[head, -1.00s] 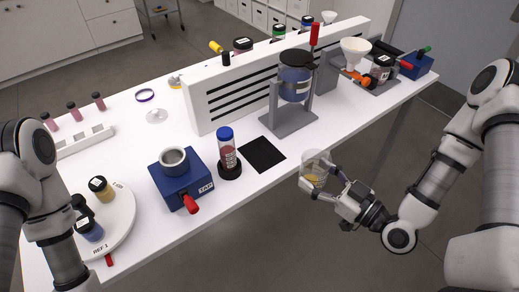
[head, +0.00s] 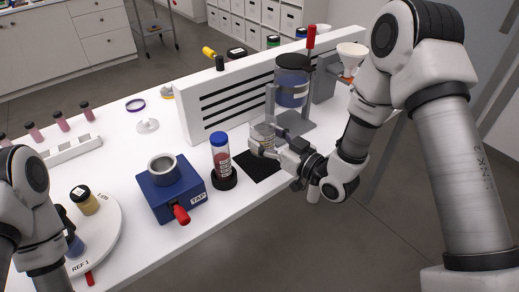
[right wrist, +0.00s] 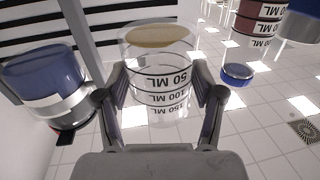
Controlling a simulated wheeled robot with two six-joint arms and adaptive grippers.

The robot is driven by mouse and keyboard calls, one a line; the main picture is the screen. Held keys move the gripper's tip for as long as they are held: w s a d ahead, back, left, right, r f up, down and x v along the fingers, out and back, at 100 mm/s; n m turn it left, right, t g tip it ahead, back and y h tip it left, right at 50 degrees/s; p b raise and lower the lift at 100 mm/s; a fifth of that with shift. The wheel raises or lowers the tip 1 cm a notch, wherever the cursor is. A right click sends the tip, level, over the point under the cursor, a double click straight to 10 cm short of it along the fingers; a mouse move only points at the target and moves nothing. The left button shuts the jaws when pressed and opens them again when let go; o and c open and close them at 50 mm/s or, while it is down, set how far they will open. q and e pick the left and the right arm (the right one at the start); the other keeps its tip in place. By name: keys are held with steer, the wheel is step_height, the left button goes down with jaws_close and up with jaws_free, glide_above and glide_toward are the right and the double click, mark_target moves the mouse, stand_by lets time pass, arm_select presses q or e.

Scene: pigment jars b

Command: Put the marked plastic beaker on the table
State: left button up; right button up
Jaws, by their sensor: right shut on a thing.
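The clear plastic beaker (head: 263,134) with printed volume marks is in my right gripper (head: 262,148), near the black square mat (head: 259,170). In the right wrist view the beaker (right wrist: 158,75) stands between both fingers, with its lettering upside down and tan contents at the picture's upper end. My right gripper (right wrist: 162,110) is shut on its sides. The gripper hides part of the mat in the head view. I cannot tell whether the beaker's base touches anything.
A blue-capped tube (head: 221,160) in a black base stands just left of the mat. A blue TAP device (head: 172,193) is further left. A stand with a blue vessel (head: 292,82) is behind right, before the white slotted panel (head: 232,97). The white table's (head: 150,250) front edge is close.

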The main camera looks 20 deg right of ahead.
mark_target(261, 142)
steer(key=shift+x, duration=1.05)
step_height(261, 142, down, 2)
steer(key=shift+w+f+p, duration=0.1)
steer(key=shift+f+p, duration=0.05)
steer(key=shift+p, duration=0.15)
steer(key=shift+d+f, duration=0.15)
steer(key=shift+f, duration=0.15)
step_height(261, 142, down, 3)
steer(key=shift+w+f+p, duration=0.1)
steer(key=shift+w+p, duration=0.1)
steer(key=shift+p, duration=0.65)
steer(key=shift+w+f, duration=0.2)
steer(key=shift+f, duration=0.05)
steer(key=o, duration=1.1)
steer(key=shift+s+f, duration=0.1)
steer(key=shift+f, duration=0.1)
